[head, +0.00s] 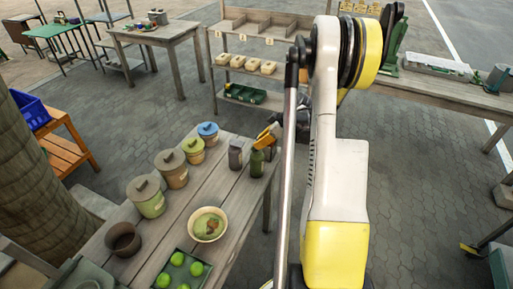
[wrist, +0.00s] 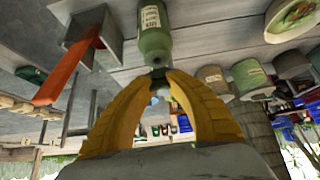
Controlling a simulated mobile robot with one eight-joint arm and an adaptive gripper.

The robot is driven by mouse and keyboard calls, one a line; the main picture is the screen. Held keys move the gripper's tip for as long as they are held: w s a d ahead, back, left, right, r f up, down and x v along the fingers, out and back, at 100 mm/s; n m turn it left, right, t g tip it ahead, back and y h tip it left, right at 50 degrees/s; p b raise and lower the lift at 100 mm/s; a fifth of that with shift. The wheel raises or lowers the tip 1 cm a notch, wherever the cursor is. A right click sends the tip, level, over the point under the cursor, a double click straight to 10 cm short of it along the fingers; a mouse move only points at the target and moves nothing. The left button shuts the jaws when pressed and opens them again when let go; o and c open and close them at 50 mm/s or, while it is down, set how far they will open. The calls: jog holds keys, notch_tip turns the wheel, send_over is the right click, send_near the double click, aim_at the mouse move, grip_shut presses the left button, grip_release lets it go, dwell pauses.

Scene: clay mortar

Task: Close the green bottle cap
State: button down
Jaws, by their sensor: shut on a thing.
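The green bottle (head: 257,164) stands upright near the far right corner of the wooden table. In the wrist view, which looks upside down, the green bottle (wrist: 155,42) has a pale label and its neck points at my fingertips. My gripper (head: 267,140) reaches down to the bottle's top from the right. In the wrist view my yellow gripper (wrist: 159,76) has its fingertips together at the neck end, shut on the small dark cap. The fingers hide most of the cap, so I cannot tell how it sits on the neck.
A dark grey container (head: 235,156) stands close left of the bottle. Several lidded pots (head: 174,168) line the table's left side. A bowl (head: 208,225), a brown cup (head: 123,239) and a tray of green balls (head: 176,285) are nearer. A shelf (head: 258,65) stands behind.

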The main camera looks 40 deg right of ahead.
jog(key=f+t+b, duration=0.1)
jog(key=b, duration=0.2)
jog(key=s+f+t+y+b, duration=0.1)
jog(key=t+b, duration=0.1)
jog(key=b, duration=0.1)
jog(key=s+f+t+y+b, duration=0.1)
jog(key=t+b, duration=0.1)
jog(key=b, duration=0.1)
jog(key=shift+d+f, duration=0.1)
jog(key=shift+d, duration=0.3)
jog(key=t+b, duration=0.1)
jog(key=b, duration=0.1)
jog(key=t+y+b, duration=0.1)
jog(key=shift+s+f+b, duration=0.1)
jog(key=shift+f+b, duration=0.25)
jog(key=shift+d+f+t+b, duration=0.1)
jog(key=shift+t+b, duration=0.6)
jog(key=shift+b, duration=0.45)
jog(key=shift+y, duration=0.3)
jog(key=c, duration=1.3)
grip_release()
jog(key=shift+o, duration=0.2)
jog(key=shift+s, duration=0.1)
jog(key=v, duration=1.2)
